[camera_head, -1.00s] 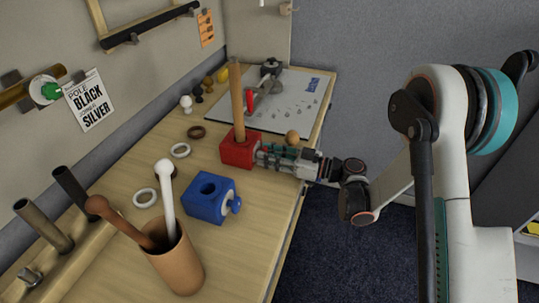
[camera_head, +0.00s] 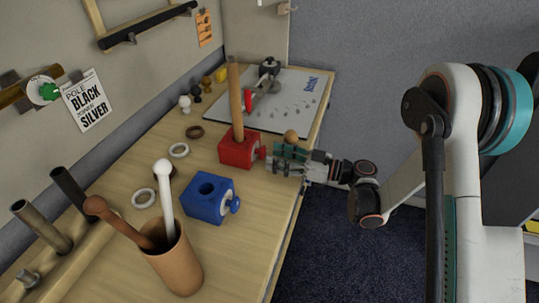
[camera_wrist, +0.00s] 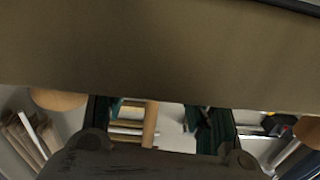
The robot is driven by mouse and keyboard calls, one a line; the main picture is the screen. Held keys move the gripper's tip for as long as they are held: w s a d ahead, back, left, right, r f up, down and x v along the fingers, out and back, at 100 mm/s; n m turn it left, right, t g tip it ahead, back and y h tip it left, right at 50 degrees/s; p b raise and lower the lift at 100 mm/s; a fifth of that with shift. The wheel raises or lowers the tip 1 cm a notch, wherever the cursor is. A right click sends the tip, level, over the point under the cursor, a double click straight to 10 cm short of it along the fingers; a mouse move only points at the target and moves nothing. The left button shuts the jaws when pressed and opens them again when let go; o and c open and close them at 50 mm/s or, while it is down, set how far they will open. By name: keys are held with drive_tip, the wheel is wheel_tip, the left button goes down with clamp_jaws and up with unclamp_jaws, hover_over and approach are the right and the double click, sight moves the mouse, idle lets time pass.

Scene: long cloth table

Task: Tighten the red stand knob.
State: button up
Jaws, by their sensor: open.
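The red stand (camera_head: 239,149) is a red block on the table with an upright wooden pole (camera_head: 237,100) standing in it. Its red knob (camera_head: 262,153) shows on the right side, facing my gripper. My gripper (camera_head: 274,157) is open, just right of the knob, with its fingers pointing left at it. A small gap seems to lie between them, though contact is hard to judge. In the wrist view my gripper's two fingers (camera_wrist: 160,115) are apart with no knob visible between them.
A blue stand (camera_head: 208,197) with a blue knob sits nearer. A brown cup (camera_head: 175,262) holding poles stands in front. A white board (camera_head: 294,105) lies behind, and a wooden ball (camera_head: 291,137) is close behind my gripper. Several rings lie to the left.

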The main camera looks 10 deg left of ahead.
drive_tip(key=d, duration=0.8)
drive_tip(key=shift+s+d, duration=0.35)
